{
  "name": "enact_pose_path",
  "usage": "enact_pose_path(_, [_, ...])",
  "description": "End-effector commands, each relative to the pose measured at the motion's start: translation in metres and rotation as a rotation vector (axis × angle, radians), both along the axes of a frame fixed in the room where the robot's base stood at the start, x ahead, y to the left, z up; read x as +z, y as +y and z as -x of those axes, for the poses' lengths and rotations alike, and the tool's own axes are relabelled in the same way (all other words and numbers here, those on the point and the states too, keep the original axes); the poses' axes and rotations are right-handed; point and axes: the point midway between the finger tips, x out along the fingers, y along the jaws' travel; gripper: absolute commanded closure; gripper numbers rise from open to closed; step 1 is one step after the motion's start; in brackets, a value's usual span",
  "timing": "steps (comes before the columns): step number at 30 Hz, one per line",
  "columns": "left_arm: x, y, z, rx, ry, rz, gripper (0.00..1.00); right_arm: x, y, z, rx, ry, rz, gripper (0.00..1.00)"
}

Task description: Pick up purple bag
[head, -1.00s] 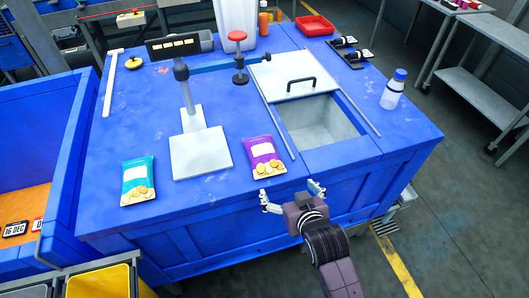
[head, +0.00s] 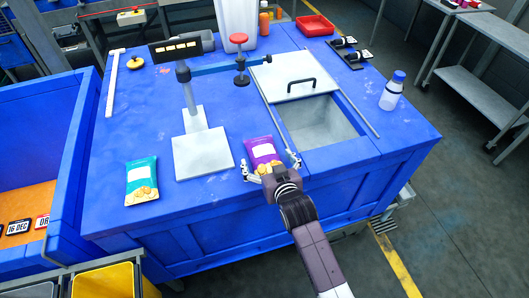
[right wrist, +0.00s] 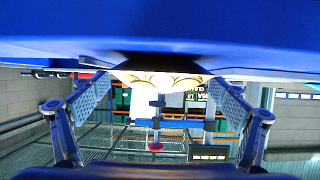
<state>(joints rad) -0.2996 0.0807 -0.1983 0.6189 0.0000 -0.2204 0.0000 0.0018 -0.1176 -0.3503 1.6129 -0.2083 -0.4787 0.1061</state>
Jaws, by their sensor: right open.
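The purple bag (head: 262,151) lies on the blue table (head: 330,172), right of the scale plate. My right gripper (head: 271,168) is open at the bag's near end, with one finger on each side and the palm hiding part of the bag's lower edge. In the right wrist view the bag's near end (right wrist: 160,80) shows between the two spread fingers of my right gripper (right wrist: 160,95). I cannot tell whether the fingers touch it. My left gripper is not in view.
A teal bag (head: 141,181) lies left of the scale plate (head: 203,155). An open bin (head: 320,122) with a handled lid (head: 287,80) is sunk in the table to the right. A bottle (head: 392,91) stands at the right edge. A blue crate (head: 62,150) stands left.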

Motion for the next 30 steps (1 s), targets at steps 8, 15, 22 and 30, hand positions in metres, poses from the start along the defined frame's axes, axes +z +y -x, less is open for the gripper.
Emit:
enact_pose_path(8, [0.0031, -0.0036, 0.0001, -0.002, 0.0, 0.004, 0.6, -0.0063, 0.0044, -0.0131, 0.0, 0.0, 0.001, 0.09])
enact_pose_path(15, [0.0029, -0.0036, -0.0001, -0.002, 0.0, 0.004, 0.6, -0.0065, 0.0043, -0.0129, 0.001, 0.0, 0.0, 0.16])
enact_pose_path(22, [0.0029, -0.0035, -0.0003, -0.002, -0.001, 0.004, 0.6, -0.0065, 0.0043, -0.0129, 0.001, 0.0, 0.0, 0.41])
enact_pose_path(30, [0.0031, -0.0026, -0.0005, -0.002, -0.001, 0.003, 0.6, -0.0058, 0.0045, -0.013, 0.001, -0.001, -0.001, 0.57])
